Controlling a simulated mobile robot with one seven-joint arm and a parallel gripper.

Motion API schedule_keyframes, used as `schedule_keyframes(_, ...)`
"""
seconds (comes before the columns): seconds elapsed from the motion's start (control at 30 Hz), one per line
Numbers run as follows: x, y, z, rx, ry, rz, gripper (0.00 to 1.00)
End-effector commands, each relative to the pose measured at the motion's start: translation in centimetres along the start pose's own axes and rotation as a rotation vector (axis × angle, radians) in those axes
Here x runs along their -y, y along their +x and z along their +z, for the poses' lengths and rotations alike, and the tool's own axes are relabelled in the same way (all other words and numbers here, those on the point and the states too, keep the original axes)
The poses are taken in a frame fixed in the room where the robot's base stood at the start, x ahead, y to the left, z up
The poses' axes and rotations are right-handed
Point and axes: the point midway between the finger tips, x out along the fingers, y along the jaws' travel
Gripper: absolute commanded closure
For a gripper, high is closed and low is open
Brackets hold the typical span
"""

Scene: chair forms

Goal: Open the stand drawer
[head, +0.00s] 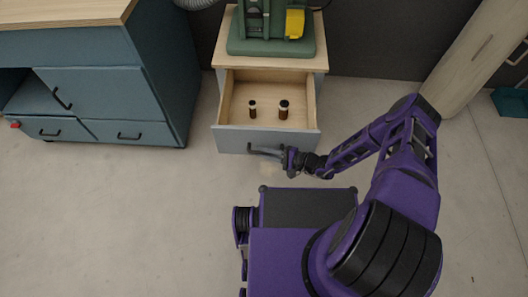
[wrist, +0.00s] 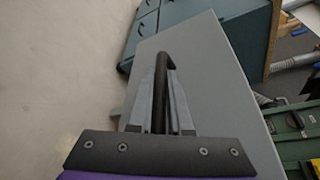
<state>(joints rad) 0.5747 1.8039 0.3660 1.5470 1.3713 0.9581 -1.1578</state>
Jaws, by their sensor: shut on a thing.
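The stand (head: 321,62) is a small light-wood cabinet against the back wall, with its drawer (head: 267,140) pulled out toward me. The drawer has a grey-blue front and a light-wood inside holding two small dark bottles (head: 284,109). My gripper (head: 283,155) is at the drawer front, shut on the handle. In the wrist view, the dark curved handle (wrist: 167,58) lies between my two fingers (wrist: 160,105), against the grey drawer front (wrist: 215,85). Part of the handle is hidden by the fingers.
A green machine (head: 270,35) with a yellow part stands on top of the stand. A blue-green workbench (head: 160,70) with a wooden top is at the left. A pale wooden board (head: 470,60) leans at the right. The concrete floor at the left front is clear.

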Motion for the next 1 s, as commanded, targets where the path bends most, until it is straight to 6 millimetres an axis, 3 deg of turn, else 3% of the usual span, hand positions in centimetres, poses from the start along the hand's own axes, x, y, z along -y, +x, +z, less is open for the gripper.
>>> schedule_keyframes(0.2, 0.0, -0.1, -0.1, -0.001, 0.0, 0.0, 1.0)
schedule_keyframes(0.23, 0.0, -0.1, -0.1, -0.002, 0.0, 0.0, 0.77)
schedule_keyframes(0.37, 0.0, -0.1, -0.1, -0.001, 0.0, 0.0, 0.54)
schedule_keyframes(0.77, 0.0, -0.7, -0.1, -0.002, 0.0, 0.0, 0.53)
schedule_keyframes(1.0, 0.2, -5.2, -0.1, -0.006, -0.001, 0.0, 0.53)
